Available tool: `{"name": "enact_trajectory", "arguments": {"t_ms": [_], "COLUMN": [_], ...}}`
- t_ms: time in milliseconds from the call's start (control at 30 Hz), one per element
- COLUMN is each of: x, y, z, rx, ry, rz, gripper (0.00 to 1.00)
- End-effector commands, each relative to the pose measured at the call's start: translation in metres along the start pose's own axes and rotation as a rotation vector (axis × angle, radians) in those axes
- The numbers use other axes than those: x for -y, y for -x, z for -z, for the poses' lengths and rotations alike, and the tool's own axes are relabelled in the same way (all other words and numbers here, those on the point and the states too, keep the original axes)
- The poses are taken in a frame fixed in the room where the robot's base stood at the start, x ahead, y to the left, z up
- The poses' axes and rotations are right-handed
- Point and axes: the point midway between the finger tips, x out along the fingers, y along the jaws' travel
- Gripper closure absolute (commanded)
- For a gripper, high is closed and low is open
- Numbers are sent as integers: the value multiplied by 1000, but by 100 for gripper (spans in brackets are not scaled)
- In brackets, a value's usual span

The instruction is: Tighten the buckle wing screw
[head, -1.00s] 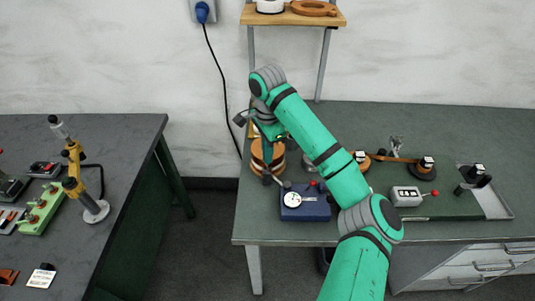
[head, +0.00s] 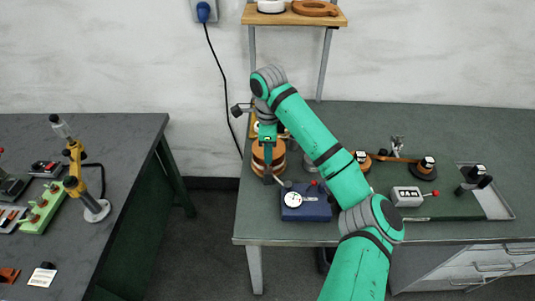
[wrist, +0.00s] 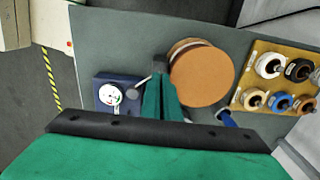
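My gripper (head: 268,178) points down at the left end of the right bench, beside the stacked copper-coloured roll (head: 258,160). In the wrist view my gripper's fingers (wrist: 160,72) are close together beside the round copper-coloured top (wrist: 203,75), with nothing clear between them. A silver metal piece with raised arms (head: 397,144) stands behind the brown strap (head: 395,158), well to the right of my gripper. It may be the buckle wing screw, but it is too small to be sure.
A blue box with a white dial (head: 292,201) stands close to my gripper, and its thin rod (wrist: 142,82) reaches toward the fingers. A board of coloured spools (wrist: 278,82) is beyond the roll. A grey box (head: 406,196) and tray (head: 492,202) lie farther right.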

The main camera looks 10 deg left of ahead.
Motion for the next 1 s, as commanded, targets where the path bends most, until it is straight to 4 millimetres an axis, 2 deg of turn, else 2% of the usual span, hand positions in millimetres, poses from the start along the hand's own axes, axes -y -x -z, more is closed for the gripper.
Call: {"name": "enact_trajectory", "arguments": {"t_ms": [267,367,400,767,867,1000], "x": [-2,-2,-2,0,0,0], "y": [-2,-2,-2,2,11,34], "z": [-5,-5,-5,-3,-2,-2], "rx": [3,2,1,0,-1,-2], "ry": [6,7,7,4,4,3], "rz": [-6,-7,-7,-2,-1,1], "gripper": [100,81,79,79,79,79]}}
